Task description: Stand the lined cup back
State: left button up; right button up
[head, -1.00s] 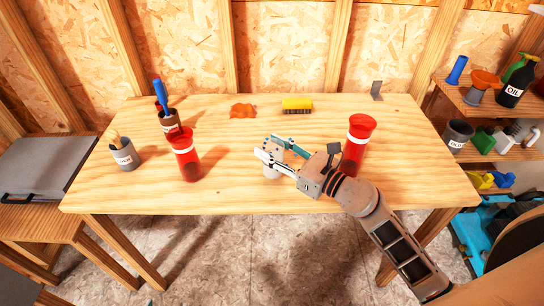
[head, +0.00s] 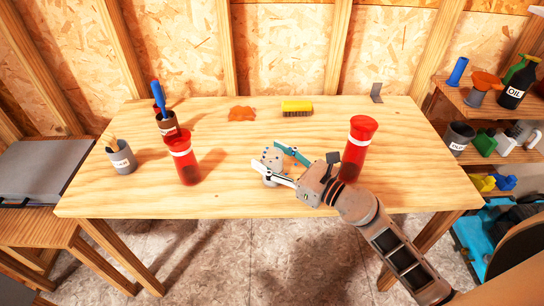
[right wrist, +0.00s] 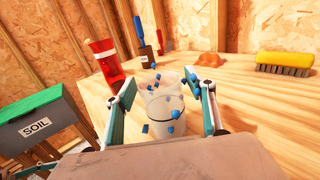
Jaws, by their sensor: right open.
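A clear, greyish cup (right wrist: 163,107) with a thin dark line round it stands on the bench in the right wrist view, with several small blue pieces (right wrist: 168,79) showing in and on it. My right gripper (right wrist: 167,92) is open, one finger on either side of the cup. I cannot tell whether the fingers touch it. In the head view my right gripper (head: 276,165) is low over the middle of the bench and hides much of the cup. My left gripper is not in view.
Red white-banded containers stand left (head: 184,160) and right (head: 358,150) of my right gripper; the right one is close to my wrist. A brown tool pot (head: 168,128), grey pot (head: 122,160), orange cloth (head: 241,113) and yellow brush (head: 297,107) are farther off. The front left of the bench is clear.

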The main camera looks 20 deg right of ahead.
jog(key=shift+r, duration=0.3)
jog(key=b+v, duration=0.1)
jog(key=v, duration=0.6)
jog(key=b+v, duration=0.1)
jog(key=v, duration=0.3)
jog(key=shift+s+f+b, duration=0.1)
jog(key=shift+f+b, duration=0.2)
jog(key=shift+f, duration=0.05)
jog(key=shift+s+d+r, duration=0.15)
jog(key=shift+s+d, duration=0.1)
jog(key=shift+s, duration=0.05)
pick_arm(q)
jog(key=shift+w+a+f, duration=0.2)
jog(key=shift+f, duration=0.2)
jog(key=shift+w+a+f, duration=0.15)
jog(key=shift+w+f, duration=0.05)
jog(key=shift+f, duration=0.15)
pick_arm(e)
jog(key=shift+r, duration=0.1)
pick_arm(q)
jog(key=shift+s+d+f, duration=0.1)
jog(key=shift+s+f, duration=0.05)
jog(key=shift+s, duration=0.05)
